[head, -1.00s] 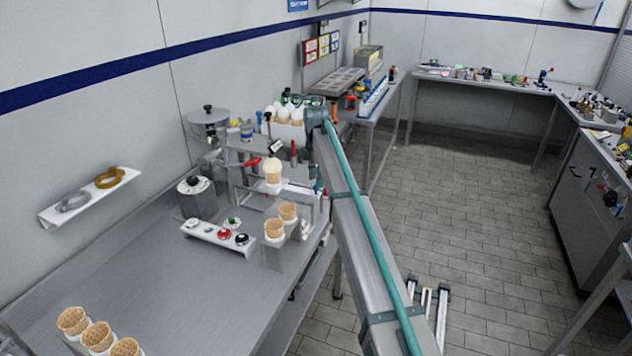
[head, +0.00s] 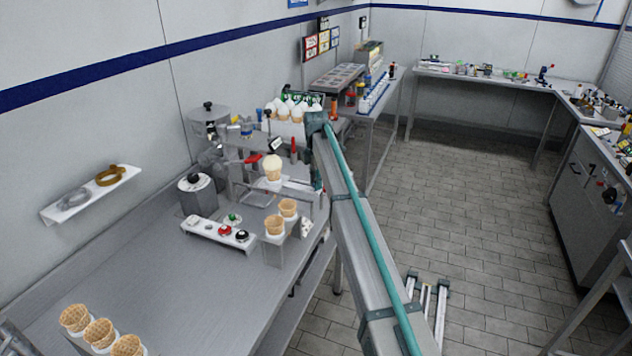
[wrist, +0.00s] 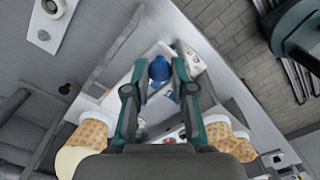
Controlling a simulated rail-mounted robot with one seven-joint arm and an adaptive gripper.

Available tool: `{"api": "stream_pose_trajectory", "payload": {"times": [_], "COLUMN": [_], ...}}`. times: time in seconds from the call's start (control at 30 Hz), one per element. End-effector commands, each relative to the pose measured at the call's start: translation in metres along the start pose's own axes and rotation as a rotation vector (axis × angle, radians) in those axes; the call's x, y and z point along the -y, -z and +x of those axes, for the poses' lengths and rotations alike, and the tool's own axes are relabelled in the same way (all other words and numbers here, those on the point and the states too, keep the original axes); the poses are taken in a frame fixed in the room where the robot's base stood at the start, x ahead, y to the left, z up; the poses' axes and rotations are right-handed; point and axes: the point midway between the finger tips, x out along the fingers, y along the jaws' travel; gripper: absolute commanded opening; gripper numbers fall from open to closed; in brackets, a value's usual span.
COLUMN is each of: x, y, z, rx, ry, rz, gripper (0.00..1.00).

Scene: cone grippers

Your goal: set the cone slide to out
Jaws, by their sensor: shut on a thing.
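In the wrist view my gripper (wrist: 160,82) has its two teal fingers on either side of a blue knob (wrist: 159,68) and is shut on it. The knob appears to belong to the cone slide, beside a white labelled piece (wrist: 190,60). In the head view my arm hides most of the gripper and the knob, so I cannot read the slide's position. A cone with a pale scoop (head: 272,167) stands upright in the metal frame. It also shows in the wrist view (wrist: 78,150), left of my gripper.
Two empty cones (head: 275,226) stand in a holder at the counter's right edge. A white strip with several knobs (head: 217,234) lies to their left. More empty cones (head: 99,333) stand at the front left. The counter between (head: 175,290) is clear.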

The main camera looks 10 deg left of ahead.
Motion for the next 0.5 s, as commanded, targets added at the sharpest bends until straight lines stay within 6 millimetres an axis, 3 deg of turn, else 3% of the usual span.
{"api": "stream_pose_trajectory", "payload": {"times": [0.27, 0.5], "x": [0.009, 0.053], "y": [-0.008, -0.050], "z": [0.000, 0.001], "rx": [0.000, 0.000], "ry": [0.000, 0.001], "rz": [0.002, 0.004], "gripper": [0.00, 0.00]}}
